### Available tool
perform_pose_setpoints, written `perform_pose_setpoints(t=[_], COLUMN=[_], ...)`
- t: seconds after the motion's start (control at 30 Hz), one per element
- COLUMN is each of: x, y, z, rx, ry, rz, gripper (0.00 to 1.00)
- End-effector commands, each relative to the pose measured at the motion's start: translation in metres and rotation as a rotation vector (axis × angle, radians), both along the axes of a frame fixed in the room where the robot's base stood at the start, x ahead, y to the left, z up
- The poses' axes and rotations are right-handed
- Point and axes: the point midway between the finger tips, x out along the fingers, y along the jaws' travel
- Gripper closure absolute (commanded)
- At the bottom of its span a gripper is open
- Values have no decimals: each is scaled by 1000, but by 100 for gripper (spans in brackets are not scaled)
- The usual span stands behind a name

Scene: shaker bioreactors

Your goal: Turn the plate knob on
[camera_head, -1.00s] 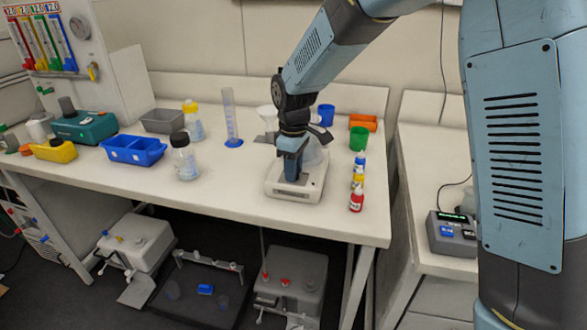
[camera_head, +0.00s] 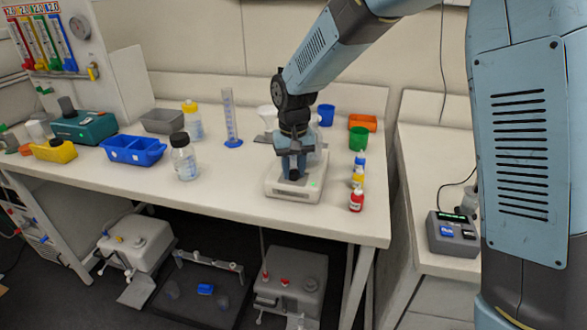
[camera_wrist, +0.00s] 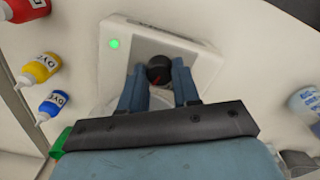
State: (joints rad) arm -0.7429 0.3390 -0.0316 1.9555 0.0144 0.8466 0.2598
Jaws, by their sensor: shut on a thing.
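The plate is a white device (camera_head: 312,189) on the bench, with a dark round knob (camera_wrist: 158,70) on its grey front panel. A reddish mark shows on the knob in the wrist view. A green light (camera_wrist: 114,43) glows on the panel beside the knob. My gripper (camera_wrist: 159,76) points down at the panel, its two blue fingers on either side of the knob and shut on it. In the head view my gripper (camera_head: 293,172) stands over the front of the device. Clear glassware on the plate is mostly hidden behind my gripper.
Red (camera_head: 356,201), yellow and blue dropper bottles stand close to the right of the device. A green cup (camera_head: 358,138) is behind them. A black-capped bottle (camera_head: 184,157) and a blue tray (camera_head: 133,150) are to the left. The bench edge is close in front.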

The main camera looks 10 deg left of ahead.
Motion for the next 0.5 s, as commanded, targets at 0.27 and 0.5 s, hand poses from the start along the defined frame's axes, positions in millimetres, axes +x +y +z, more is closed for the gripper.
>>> perform_pose_setpoints(t=[0.27, 0.5], x=[0, 0], y=[-1, -1], z=[0, -1], rx=[-1, -1], ry=[1, 1], rz=[-238, -389], gripper=[99, 99])
